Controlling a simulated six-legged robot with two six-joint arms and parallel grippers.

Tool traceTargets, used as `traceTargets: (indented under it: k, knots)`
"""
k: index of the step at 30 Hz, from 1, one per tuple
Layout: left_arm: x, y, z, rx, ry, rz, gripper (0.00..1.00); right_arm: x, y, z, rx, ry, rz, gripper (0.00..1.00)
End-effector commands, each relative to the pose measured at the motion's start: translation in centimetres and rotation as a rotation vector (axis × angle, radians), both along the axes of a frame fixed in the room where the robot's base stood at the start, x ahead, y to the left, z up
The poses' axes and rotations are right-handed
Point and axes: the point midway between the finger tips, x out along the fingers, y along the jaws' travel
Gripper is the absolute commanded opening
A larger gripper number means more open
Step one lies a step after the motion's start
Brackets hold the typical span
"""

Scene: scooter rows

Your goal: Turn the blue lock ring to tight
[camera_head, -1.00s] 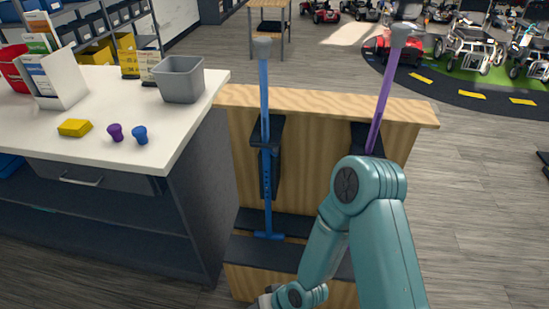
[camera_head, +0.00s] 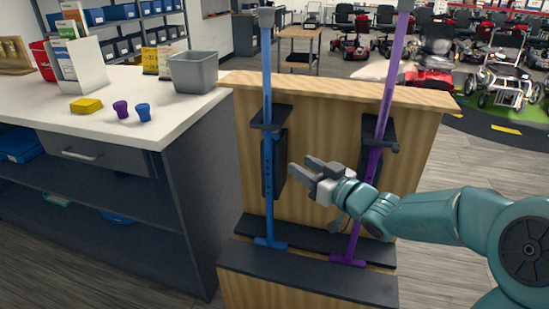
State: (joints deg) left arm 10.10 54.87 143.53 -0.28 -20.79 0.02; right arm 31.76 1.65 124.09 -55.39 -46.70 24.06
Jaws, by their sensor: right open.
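The blue pole (camera_head: 268,190) stands upright in a wooden rack, with a grey top, a row of dark holes and a foot on the dark lower ledge. A dark holder (camera_head: 271,117) surrounds it below the rack's top edge. I cannot clearly pick out the blue lock ring on the pole. My right gripper (camera_head: 301,167) is open and empty, to the right of the blue pole and apart from it, its fingers pointing left. My left gripper is not in view.
The wooden rack (camera_head: 330,125) has a dark ledge (camera_head: 310,275) in front. A white counter (camera_head: 165,115) at the left holds a grey bin (camera_head: 193,72), a yellow block (camera_head: 86,105), and small purple (camera_head: 121,109) and blue (camera_head: 143,112) cup-shaped pieces. Scooters stand behind.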

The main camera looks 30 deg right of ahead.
Motion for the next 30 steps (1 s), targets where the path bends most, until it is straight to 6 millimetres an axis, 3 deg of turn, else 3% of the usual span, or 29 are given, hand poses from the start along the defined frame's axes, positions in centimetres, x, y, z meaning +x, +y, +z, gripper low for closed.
traceTargets:
  k: [1,3,7,11,30]
  knots:
    - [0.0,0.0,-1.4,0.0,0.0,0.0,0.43,-0.6,-1.0,-0.4,-0.015,-0.017,-0.026,0.43]
    - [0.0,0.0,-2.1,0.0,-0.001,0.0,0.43,-1.3,-1.9,-0.1,-0.028,-0.03,-0.053,0.43]
    - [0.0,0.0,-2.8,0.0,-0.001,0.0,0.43,-1.8,-2.9,-0.3,-0.039,-0.037,-0.081,0.43]
    - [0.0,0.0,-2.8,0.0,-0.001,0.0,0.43,-0.9,-3.1,-0.4,-0.039,-0.034,-0.085,0.43]
    - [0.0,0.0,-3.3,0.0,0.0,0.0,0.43,12.5,-2.5,-0.4,-0.036,-0.033,-0.08,0.43]
